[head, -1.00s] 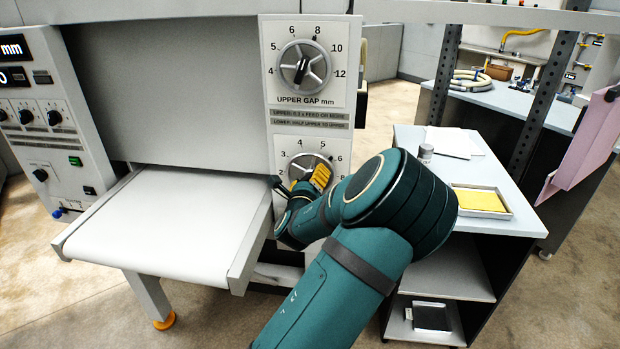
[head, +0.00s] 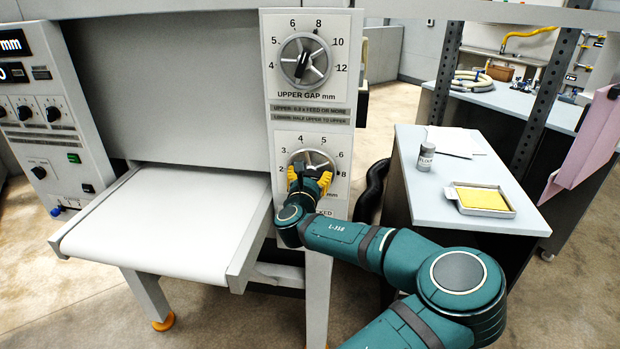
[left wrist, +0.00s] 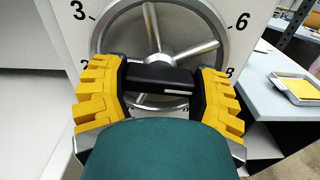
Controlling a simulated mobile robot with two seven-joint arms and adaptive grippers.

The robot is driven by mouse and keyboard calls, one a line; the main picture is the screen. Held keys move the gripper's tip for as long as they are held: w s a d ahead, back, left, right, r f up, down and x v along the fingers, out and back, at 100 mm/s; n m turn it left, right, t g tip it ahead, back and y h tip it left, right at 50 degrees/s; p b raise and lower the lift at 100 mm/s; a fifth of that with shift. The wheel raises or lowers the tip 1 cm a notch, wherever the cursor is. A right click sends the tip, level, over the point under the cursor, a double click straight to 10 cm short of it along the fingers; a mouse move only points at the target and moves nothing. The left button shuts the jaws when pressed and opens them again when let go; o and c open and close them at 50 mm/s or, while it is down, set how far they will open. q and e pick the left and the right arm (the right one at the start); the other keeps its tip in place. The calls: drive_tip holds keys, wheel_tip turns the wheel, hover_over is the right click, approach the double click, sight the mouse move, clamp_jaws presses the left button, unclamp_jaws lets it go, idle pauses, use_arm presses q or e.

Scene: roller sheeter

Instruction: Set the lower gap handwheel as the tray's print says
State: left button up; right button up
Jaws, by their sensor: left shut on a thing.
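The lower gap handwheel (head: 311,160) is a silver spoked wheel on a white numbered dial on the machine front. It also shows in the left wrist view (left wrist: 158,40). My left gripper (head: 309,179) is in front of it, with its yellow fingers (left wrist: 160,85) on both sides of the black bar across the wheel, shut on it. The gripper hides the wheel's lower part and part of the dial label. A shallow tray (head: 510,212) with a yellow slab in it lies on the side cart; I cannot read any print on it. My right gripper is not in view.
The upper gap handwheel (head: 304,62) is above, with a small dark mark near 8. A grey label strip (head: 311,115) lies between the dials. A white feed table (head: 165,225) is at left. The cart (head: 450,200) at right carries a jar (head: 426,158) and papers.

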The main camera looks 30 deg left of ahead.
use_arm(q)
drive_tip(key=shift+w+r+m, duration=0.1)
drive_tip(key=shift+r+m, duration=0.25)
drive_tip(key=shift+m, duration=0.15)
drive_tip(key=o, duration=1.1)
drive_tip(key=shift+o, duration=0.4)
drive_tip(key=shift+w+a+f, duration=0.15)
drive_tip(key=shift+w+f, duration=0.05)
drive_tip(key=shift+f, duration=0.05)
drive_tip(key=shift+s, duration=0.1)
drive_tip(key=v, duration=1.2)
drive_tip(key=shift+f, duration=0.15)
